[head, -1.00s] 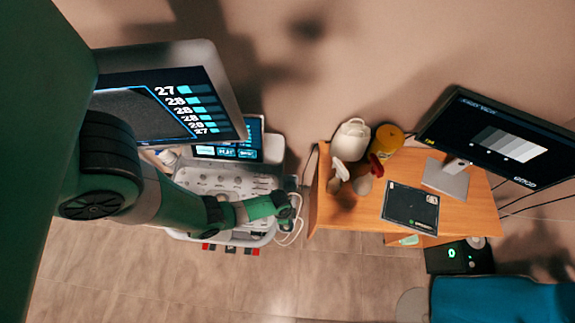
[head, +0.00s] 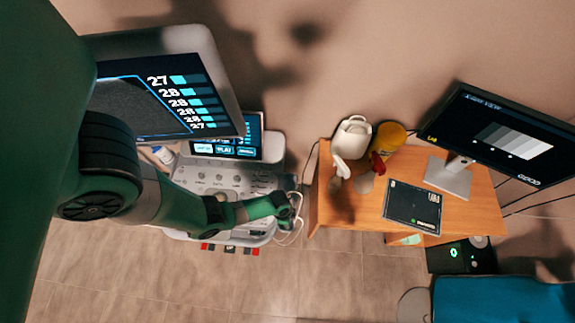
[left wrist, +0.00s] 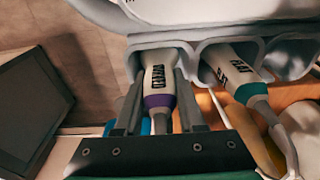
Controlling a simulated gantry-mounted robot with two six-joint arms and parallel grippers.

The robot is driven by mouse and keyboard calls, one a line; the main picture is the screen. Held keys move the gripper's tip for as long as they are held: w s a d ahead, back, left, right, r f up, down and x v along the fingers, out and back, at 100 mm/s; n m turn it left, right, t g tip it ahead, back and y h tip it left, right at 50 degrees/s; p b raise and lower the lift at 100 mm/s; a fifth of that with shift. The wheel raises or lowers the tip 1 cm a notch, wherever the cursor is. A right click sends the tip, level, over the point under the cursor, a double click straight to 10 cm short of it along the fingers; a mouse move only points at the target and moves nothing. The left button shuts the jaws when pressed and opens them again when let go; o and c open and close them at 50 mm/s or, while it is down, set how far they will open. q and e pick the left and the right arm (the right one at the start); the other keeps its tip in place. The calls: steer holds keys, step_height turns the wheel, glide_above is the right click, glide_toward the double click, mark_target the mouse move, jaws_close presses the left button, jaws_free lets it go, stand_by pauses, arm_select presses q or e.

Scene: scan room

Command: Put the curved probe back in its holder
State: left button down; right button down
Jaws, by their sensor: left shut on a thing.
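The curved probe (left wrist: 158,80) is pale with a dark label and a purple band. In the left wrist view it lies between the two fingers of my left gripper (left wrist: 160,98), which is shut on it. Its upper end is at the left cup of the grey probe holder (left wrist: 198,47), apparently inside the cup's opening; how deep it sits I cannot tell. In the head view my left gripper (head: 289,211) is at the right edge of the ultrasound cart (head: 210,178), and the probe is too small to make out there.
A second probe (left wrist: 238,76), marked FLAT with a teal band, sits in the adjoining right cup. Pale cables hang beside the cart. A wooden desk (head: 345,215) with bottles (head: 352,138), a tablet (head: 412,205) and a monitor (head: 500,135) stands to the right.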

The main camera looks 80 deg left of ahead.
arm_select(q)
steer(key=shift+f, duration=0.2)
steer(key=shift+c, duration=2.1)
jaws_free()
